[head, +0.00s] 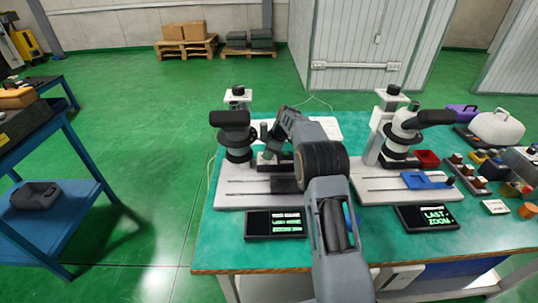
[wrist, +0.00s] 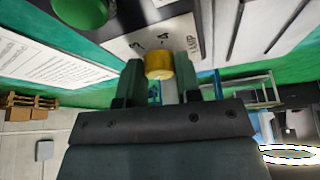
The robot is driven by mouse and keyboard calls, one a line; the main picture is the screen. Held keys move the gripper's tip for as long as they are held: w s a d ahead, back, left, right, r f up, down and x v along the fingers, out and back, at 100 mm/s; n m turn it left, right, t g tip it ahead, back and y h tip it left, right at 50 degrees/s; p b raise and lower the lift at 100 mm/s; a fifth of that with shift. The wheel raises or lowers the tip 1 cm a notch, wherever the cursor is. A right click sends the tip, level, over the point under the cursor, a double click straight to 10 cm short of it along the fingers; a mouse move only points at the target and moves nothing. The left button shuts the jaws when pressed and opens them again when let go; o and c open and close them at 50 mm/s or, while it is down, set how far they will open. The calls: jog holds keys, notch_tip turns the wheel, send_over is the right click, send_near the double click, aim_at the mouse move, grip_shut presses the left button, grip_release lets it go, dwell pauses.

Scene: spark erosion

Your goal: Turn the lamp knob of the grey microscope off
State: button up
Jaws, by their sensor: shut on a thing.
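The grey microscope (head: 236,135) with a dark head stands on a pale base at the left of the green bench in the head view. In the wrist view, a yellow knob (wrist: 158,66) sits on a pale panel (wrist: 128,42) marked with numbers and the word LAMP. My gripper (wrist: 160,72) has a finger on each side of the knob and is shut on it. In the head view my arm reaches to the right side of this microscope. The knob is not clear there, and its exact setting cannot be told.
A second, white microscope (head: 401,130) stands to the right, near a blue part (head: 425,180) and small items. Dark displays (head: 275,224) lie along the bench front (head: 225,258). A blue cart (head: 60,215) stands left, with clear green floor between.

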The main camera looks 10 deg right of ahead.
jog(key=n+g+p, duration=0.1)
jog(key=n, duration=0.1)
jog(key=n+p, duration=0.1)
jog(key=n, duration=0.1)
jog(key=shift+w+r+g, duration=0.15)
jog(key=shift+g, duration=0.25)
jog(key=n+g+p, duration=0.1)
jog(key=n+p, duration=0.2)
jog(key=shift+n, duration=0.3)
jog(key=shift+f+n+p, duration=0.2)
jog(key=shift+n+p, duration=0.1)
jog(key=o, duration=0.9)
jog(key=shift+r, duration=0.1)
jog(key=p+v, duration=0.5)
jog(key=p, duration=0.1)
jog(key=shift+w+r, duration=0.15)
jog(key=shift+r, duration=0.25)
jog(key=p+v, duration=0.1)
jog(key=p, duration=0.2)
jog(key=shift+d+r, duration=0.2)
jog(key=shift+d, duration=0.05)
